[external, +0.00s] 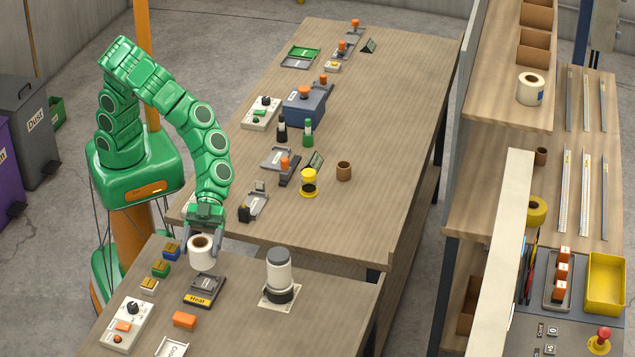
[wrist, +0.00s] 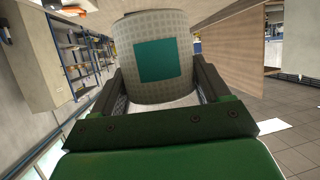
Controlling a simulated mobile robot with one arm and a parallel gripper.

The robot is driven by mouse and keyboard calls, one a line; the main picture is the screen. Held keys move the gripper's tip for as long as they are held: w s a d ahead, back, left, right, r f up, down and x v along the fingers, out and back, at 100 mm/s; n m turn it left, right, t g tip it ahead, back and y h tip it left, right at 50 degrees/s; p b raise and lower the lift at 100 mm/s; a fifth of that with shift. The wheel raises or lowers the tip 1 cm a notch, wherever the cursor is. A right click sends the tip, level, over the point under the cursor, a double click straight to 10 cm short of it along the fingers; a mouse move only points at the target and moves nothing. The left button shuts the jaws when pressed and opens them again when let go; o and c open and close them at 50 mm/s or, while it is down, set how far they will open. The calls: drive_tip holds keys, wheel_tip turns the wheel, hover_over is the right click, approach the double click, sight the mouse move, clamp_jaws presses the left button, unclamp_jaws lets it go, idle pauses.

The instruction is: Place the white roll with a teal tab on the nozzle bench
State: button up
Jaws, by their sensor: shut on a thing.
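My gripper (external: 203,246) is shut on the white roll (external: 201,259), with one finger on each side of it. The roll looks upright, with its brown core showing at the top. In the wrist view the roll (wrist: 150,30) sits between the fingers of my gripper (wrist: 157,88), and its square teal tab (wrist: 163,61) faces the camera. In the external view the roll appears over the back edge of the near bench (external: 235,335); I cannot tell its exact height. I see no sign that names the nozzle bench.
On the near bench stand a black "Heat" device (external: 204,289), an orange block (external: 185,320), a control box (external: 126,324) and a white-and-black cylinder (external: 279,275). A long bench (external: 400,100) behind has several devices. Another white roll (external: 531,92) stands on the right shelf.

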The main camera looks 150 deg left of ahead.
drive_tip(key=shift+w+a+f, duration=0.1)
drive_tip(key=shift+w+f, duration=1.55)
drive_tip(key=shift+w, duration=0.65)
drive_tip(key=shift+w+a+f, duration=0.1)
drive_tip(key=shift+w+f, duration=1.5)
drive_tip(key=shift+w, duration=0.65)
drive_tip(key=shift+w+a+f, duration=0.1)
drive_tip(key=shift+w+f, duration=1.55)
drive_tip(key=shift+w, duration=0.65)
drive_tip(key=shift+f, duration=1.55)
drive_tip(key=shift+f, duration=0.1)
drive_tip(key=o, duration=1.1)
drive_tip(key=shift+v, duration=6.05)
